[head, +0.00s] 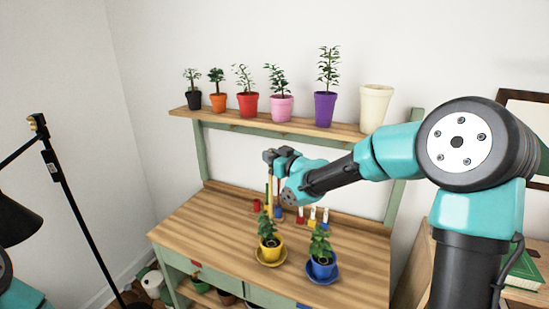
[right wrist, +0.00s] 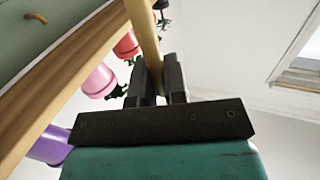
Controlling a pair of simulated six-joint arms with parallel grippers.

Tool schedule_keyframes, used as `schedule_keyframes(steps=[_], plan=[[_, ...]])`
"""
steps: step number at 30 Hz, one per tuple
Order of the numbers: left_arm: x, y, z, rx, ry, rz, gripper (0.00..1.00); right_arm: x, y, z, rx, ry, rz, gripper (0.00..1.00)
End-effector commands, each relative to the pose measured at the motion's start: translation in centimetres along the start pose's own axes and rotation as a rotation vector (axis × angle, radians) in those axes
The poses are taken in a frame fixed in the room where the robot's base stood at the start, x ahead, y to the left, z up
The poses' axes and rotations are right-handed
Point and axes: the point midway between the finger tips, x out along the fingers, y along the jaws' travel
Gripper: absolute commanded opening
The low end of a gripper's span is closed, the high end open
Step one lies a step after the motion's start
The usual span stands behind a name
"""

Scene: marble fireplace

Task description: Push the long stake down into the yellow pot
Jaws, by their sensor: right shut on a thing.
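The long stake (head: 270,188) is a thin, pale wooden rod, standing roughly upright above the yellow pot (head: 270,252). The yellow pot holds a leafy plant and sits on a yellow saucer on the bench. My right gripper (head: 271,157) is shut on the stake near its upper end, well above the pot. In the right wrist view the stake (right wrist: 144,35) runs between the two dark fingers of the gripper (right wrist: 156,75). The stake's lower end is hidden at the plant's leaves, so I cannot tell how deep it reaches. My left gripper is out of view.
A blue pot (head: 322,267) with a plant stands on a saucer to the right. Small coloured items (head: 312,215) stand along the bench's back. Several potted plants and a cream pot (head: 375,107) line the shelf above. The bench's left side (head: 205,225) is clear.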

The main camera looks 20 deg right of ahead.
Motion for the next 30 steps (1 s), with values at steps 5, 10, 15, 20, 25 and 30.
schedule_keyframes(steps=[5, 10, 15, 20, 25, 30], plan=[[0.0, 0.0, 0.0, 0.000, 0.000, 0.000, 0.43, 0.0, 0.0, 0.0, 0.000, 0.000, 0.000, 0.00], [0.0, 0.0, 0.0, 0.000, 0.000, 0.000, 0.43, 0.0, 0.0, 0.4, 0.000, -0.001, -0.001, 0.00], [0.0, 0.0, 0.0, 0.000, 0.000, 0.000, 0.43, 0.0, 0.0, 1.3, 0.001, -0.002, -0.001, 0.00], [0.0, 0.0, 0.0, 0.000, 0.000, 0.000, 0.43, 0.0, 0.1, 2.3, 0.001, -0.002, 0.000, 0.00], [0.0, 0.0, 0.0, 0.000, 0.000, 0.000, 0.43, 0.0, 0.1, 3.5, 0.000, -0.001, 0.000, 0.00], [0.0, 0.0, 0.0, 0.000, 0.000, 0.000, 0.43, 0.0, 0.0, 4.7, 0.001, -0.001, -0.001, 0.00]])
